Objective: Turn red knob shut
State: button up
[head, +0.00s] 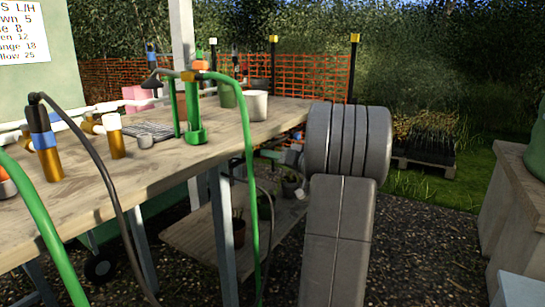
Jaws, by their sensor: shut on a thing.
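I see no red knob clearly. An orange-red piece (5,185) is cut off at the left edge of the head view, and I cannot tell what it is. On the wooden bench (175,165) stand brass-coloured fittings, one with a blue collar (43,140) and a black hose. A green upright fitting (195,120) with an orange top carries a green hose. My gripper is not visible; my grey arm fills the centre right, and whatever lies behind it is hidden.
Black and green hoses hang over the bench's front edge. A white pot (257,105) stands at the back of the bench. A lower shelf (215,240) holds plant pots. Another wooden bench (520,190) is at the right; gravel (430,255) lies open between.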

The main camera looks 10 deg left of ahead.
jog(key=shift+f+n, duration=0.15)
jog(key=shift+n, duration=0.45)
jog(key=o, duration=1)
jog(key=p+v, duration=0.3)
jog(key=v, duration=1.1)
jog(key=shift+a, duration=0.1)
jog(key=b+x, duration=0.3)
jog(key=x, duration=1)
jog(key=shift+w+a, duration=0.2)
jog(key=shift+a, duration=0.15)
